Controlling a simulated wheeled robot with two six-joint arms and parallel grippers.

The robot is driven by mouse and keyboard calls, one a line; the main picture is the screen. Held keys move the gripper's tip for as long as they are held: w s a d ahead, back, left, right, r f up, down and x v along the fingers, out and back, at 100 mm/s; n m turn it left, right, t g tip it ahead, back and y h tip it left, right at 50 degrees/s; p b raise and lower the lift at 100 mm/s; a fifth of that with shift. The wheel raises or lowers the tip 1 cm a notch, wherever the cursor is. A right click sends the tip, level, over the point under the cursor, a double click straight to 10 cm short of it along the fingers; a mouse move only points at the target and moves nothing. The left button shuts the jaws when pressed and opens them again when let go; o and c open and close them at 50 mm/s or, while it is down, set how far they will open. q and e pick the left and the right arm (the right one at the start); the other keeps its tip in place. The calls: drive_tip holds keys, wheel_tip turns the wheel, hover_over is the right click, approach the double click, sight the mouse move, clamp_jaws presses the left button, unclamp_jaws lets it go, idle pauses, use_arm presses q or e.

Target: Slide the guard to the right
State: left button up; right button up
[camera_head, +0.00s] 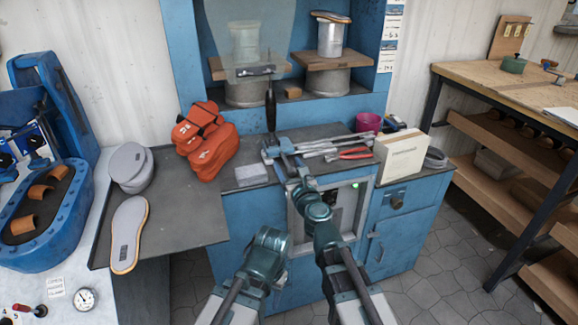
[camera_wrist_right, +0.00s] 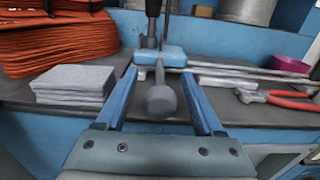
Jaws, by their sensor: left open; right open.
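The guard (camera_head: 247,35) is a clear, see-through panel in the upper left of the blue press recess.
A black upright handle (camera_head: 271,107) stands just behind my right gripper. Rods and red-handled pliers (camera_head: 354,154) lie to the right, by a cream box (camera_head: 401,154). A grey block (camera_head: 251,175) and an orange stack (camera_head: 208,145) are left. A pot (camera_head: 329,38) stands on the right shelf.

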clamp_jaws()
idle(1.3)
